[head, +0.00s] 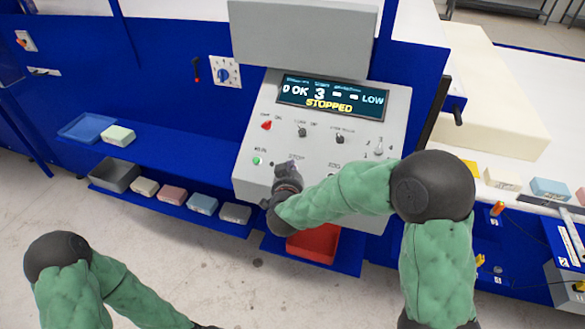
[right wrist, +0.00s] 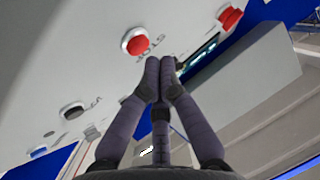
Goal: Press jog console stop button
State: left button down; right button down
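The jog console (head: 228,168) is a pale sloped panel with a display (head: 330,98) that reads "STOPPED" in yellow. My right gripper (head: 291,168) is in front of the panel's lower left part, by the STOP lettering, and hides the button there in the head view. In the right wrist view a red stop button (right wrist: 135,41) in a white ring shows beside the STOP lettering. The fingertips of my right gripper (right wrist: 160,64) are together and empty, just to the right of this button; contact cannot be told. My left gripper is out of view.
A green button (head: 257,160) and a red knob (head: 266,125) are on the panel near my right gripper. A red bin (head: 314,246) stands below the console. A shelf with foam blocks (head: 172,194) and a grey tray (head: 114,175) lies to the left.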

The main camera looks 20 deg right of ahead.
jog(key=shift+f, duration=0.1)
jog(key=shift+w+d+f, duration=0.1)
jog(key=shift+w+f, duration=0.1)
jog(key=shift+w+d+f+b, duration=0.15)
jog(key=shift+f+b, duration=0.25)
jog(key=shift+b, duration=0.1)
dwell(0.7)
jog(key=shift+r, duration=0.1)
dwell(0.3)
jog(key=shift+s+a+r+p, duration=0.25)
jog(key=shift+s+r+p, duration=0.1)
jog(key=shift+r+p, duration=0.3)
jog(key=r+p, duration=0.1)
jog(key=s+a+r+p, duration=0.1)
jog(key=s+r+p, duration=0.1)
jog(key=r+p, duration=0.1)
jog(key=shift+s+a+r, duration=0.1)
jog(key=shift+a, duration=0.15)
dwell(0.4)
